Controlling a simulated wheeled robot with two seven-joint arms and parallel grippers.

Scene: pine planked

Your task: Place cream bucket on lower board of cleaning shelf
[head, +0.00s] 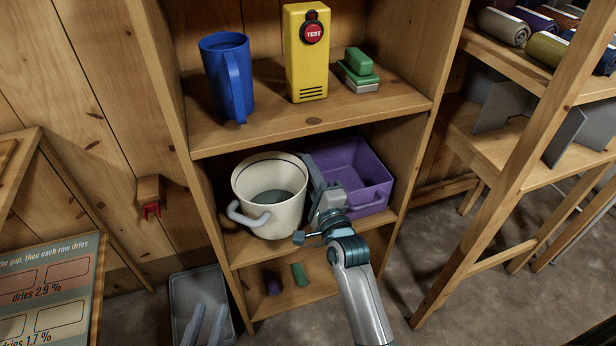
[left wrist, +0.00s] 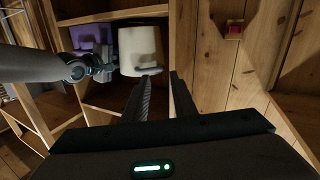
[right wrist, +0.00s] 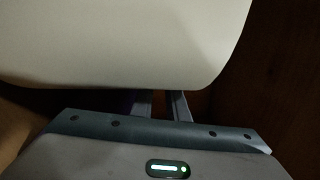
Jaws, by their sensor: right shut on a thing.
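The cream bucket (head: 262,214) is upright inside the cleaning shelf (head: 305,126), over the left part of the board (head: 238,248) below the blue jug's board. I cannot tell whether its base touches the board. One grey handle shows on its front left. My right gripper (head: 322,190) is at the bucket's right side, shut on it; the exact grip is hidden. In the right wrist view, the bucket's pale wall (right wrist: 120,40) fills the top, above the fingers (right wrist: 162,104). My left gripper (left wrist: 162,95) is open and empty, with the bucket (left wrist: 140,48) beyond its fingers.
A purple bin (head: 372,180) stands close right of the bucket. Small purple and green items (head: 298,273) lie on the lowest board. A grey bin (head: 184,290) is on the floor.

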